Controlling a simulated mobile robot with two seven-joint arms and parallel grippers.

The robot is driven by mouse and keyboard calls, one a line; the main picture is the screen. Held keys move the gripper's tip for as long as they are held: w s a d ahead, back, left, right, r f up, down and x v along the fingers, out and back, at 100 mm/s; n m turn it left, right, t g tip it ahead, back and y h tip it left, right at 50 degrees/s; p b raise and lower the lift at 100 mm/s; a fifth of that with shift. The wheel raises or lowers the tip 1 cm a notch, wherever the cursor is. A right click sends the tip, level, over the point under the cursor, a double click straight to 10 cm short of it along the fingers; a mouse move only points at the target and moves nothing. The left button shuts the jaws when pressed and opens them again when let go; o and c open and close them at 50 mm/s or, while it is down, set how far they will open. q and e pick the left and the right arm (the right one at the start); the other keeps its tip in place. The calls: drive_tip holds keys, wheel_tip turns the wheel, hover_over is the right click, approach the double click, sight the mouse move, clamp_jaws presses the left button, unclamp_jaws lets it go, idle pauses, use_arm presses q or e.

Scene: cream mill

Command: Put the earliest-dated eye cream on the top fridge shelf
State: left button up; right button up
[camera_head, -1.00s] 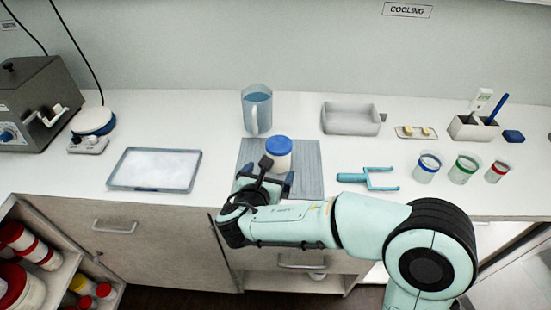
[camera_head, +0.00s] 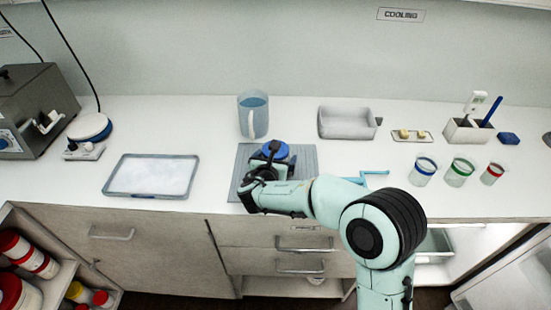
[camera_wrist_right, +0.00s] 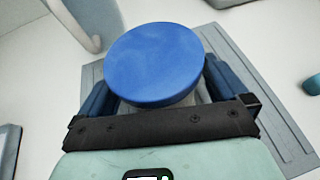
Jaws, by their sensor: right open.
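A jar with a blue lid (camera_head: 275,149) stands upright on a grey ribbed mat (camera_head: 306,160) on the counter. In the right wrist view its round lid (camera_wrist_right: 155,62) fills the middle, and I see no date on it. My right gripper (camera_head: 272,160) is open, with one dark blue finger on each side of the jar; in the right wrist view the gripper (camera_wrist_right: 160,92) straddles it. Whether the fingers touch the jar cannot be told. An open fridge-like compartment (camera_head: 436,243) shows under the counter at the lower right. My left gripper is not in view.
A blue jug (camera_head: 253,117) stands behind the mat and a shallow tray (camera_head: 152,177) lies left. Colour-banded beakers (camera_head: 460,171) stand right, near a grey bin (camera_head: 346,123). An open door (camera_head: 508,275) is at lower right. Red-lidded tubs (camera_head: 34,258) fill a lower-left shelf.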

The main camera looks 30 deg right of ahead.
drive_tip(key=shift+w+d, duration=0.15)
drive_tip(key=c, duration=1.1)
drive_tip(key=shift+r, duration=0.1)
drive_tip(key=shift+c, duration=0.8)
